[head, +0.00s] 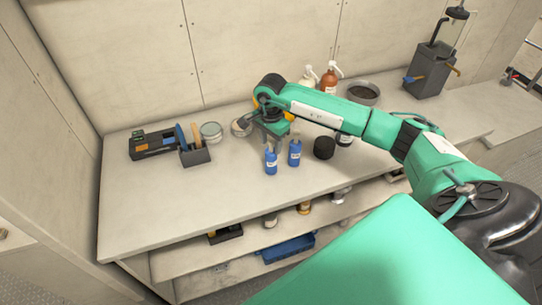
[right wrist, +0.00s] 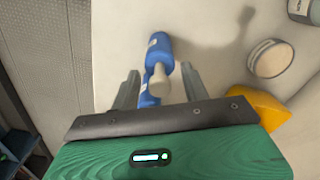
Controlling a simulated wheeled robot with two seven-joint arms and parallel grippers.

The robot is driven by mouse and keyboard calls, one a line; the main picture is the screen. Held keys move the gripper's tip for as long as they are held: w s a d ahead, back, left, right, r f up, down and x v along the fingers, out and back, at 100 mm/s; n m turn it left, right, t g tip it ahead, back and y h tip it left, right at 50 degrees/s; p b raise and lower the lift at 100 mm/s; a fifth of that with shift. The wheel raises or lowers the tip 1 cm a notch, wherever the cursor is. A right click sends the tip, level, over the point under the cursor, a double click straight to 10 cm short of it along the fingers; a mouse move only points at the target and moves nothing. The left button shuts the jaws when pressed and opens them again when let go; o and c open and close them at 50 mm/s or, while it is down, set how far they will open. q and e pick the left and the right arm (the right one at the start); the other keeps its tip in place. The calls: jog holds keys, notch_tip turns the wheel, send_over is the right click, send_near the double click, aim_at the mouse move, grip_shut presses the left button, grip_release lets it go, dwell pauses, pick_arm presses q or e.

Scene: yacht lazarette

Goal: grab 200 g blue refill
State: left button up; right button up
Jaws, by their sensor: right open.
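Two blue bottles with pale tops stand upright side by side on the bench, the left one (head: 271,160) and the right one (head: 295,154). Each has a white label, too small to read, so I cannot tell which is 200 g. My right gripper (head: 279,141) is just above and behind them, pointing down. In the right wrist view its fingers (right wrist: 160,88) are apart. Another blue bottle (right wrist: 149,99) shows between the fingers, partly hidden. Neither is visibly gripped. My left gripper is out of view.
On the bench (head: 150,218) are a black caddy (head: 196,156), tins (head: 211,132), a black round item (head: 324,148), pump bottles (head: 329,80) and a grey bowl (head: 363,93). A yellow object (right wrist: 262,106) is right of the fingers. The bench front is clear.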

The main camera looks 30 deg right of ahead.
jog(key=shift+f, duration=0.65)
jog(key=shift+s, duration=0.1)
grip_shut()
